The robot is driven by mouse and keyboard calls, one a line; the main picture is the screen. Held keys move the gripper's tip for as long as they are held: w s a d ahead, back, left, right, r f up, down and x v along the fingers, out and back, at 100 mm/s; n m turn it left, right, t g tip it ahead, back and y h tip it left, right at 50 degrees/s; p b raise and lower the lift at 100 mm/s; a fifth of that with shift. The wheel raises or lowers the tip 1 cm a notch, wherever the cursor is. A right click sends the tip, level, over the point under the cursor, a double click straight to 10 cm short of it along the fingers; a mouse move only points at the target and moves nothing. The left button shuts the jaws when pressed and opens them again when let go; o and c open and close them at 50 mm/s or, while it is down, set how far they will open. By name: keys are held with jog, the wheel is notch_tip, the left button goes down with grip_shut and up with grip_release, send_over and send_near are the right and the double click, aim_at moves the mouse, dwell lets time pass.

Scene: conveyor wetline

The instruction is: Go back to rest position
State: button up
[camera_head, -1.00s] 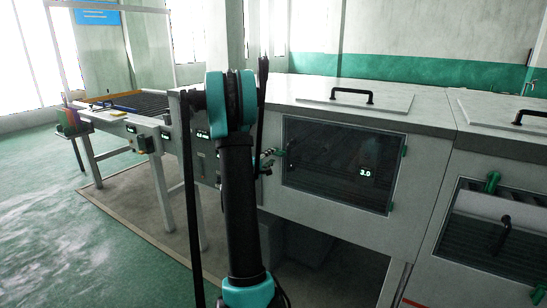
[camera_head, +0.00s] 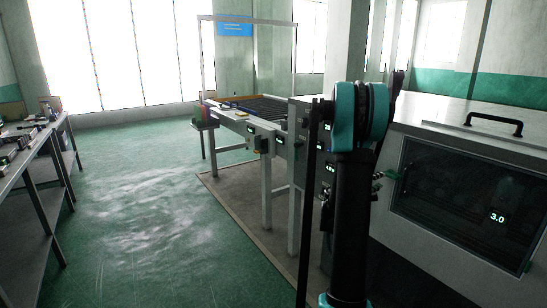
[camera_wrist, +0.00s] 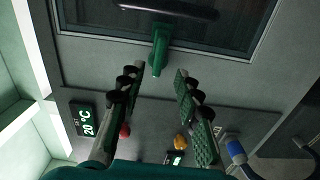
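My gripper (camera_wrist: 158,80) is open and empty in the wrist view, its two fingers spread apart. A green handle (camera_wrist: 160,50) on the machine's front shows beyond the fingertips, between the two fingers. I cannot tell how far it is from them. In the head view my upright arm stands right of centre, in front of the machine, and my gripper is mostly hidden behind it.
The grey machine (camera_head: 440,128) with a dark window (camera_head: 465,200) is close on the right. A conveyor frame (camera_head: 283,130) runs behind my arm. A workbench (camera_head: 28,150) with parts stands at the left. The green floor (camera_head: 150,210) between them is clear.

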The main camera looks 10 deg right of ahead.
jog(key=s+a+f+m+g+y, duration=0.1)
jog(key=s+a+f+y, duration=0.4)
jog(key=a, duration=0.8)
jog(key=s+a+f+m+g+y, duration=0.1)
jog(key=s+a+f+y, duration=0.4)
jog(key=s+a, duration=0.7)
jog(key=s+a+f+m+y, duration=0.1)
jog(key=s+a+f+y, duration=0.4)
jog(key=a, duration=0.9)
jog(key=s+y, duration=0.1)
jog(key=s, duration=0.2)
jog(key=shift+s+a+m+g+y, duration=0.25)
jog(key=shift+a+m+g+y, duration=0.05)
jog(key=shift+m+g, duration=0.1)
jog(key=shift+w, duration=0.1)
